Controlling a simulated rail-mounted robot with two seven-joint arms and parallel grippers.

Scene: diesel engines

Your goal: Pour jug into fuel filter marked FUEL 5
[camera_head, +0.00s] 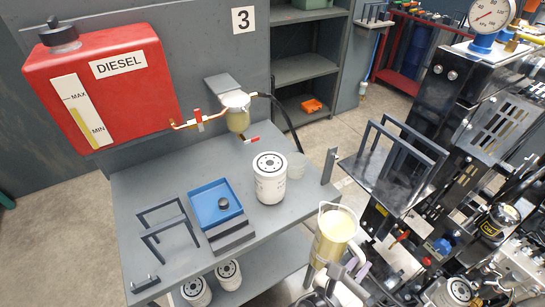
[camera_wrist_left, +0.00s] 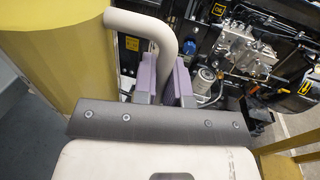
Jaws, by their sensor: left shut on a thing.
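A clear jug (camera_head: 335,232) of yellowish liquid stands out in front of the bench's right side, about upright. My left gripper (camera_head: 354,266) is shut on its handle. In the left wrist view the jug (camera_wrist_left: 50,70) fills the left side, and the purple fingers (camera_wrist_left: 163,80) close around its pale handle (camera_wrist_left: 168,25). A white filter (camera_head: 269,182) with a dark-holed top stands on the bench. Another white filter (camera_head: 457,292) shows low on the engine at right. I cannot read FUEL 5 on any of them. My right gripper is not in view.
A red diesel tank (camera_head: 100,85) hangs over the grey bench (camera_head: 150,185). A blue tray (camera_head: 215,203) and dark racks sit on the bench; more filters (camera_head: 229,274) stand on its lower shelf. The engine (camera_head: 440,150), with a dark frame (camera_head: 395,165) jutting out, is close right of the jug.

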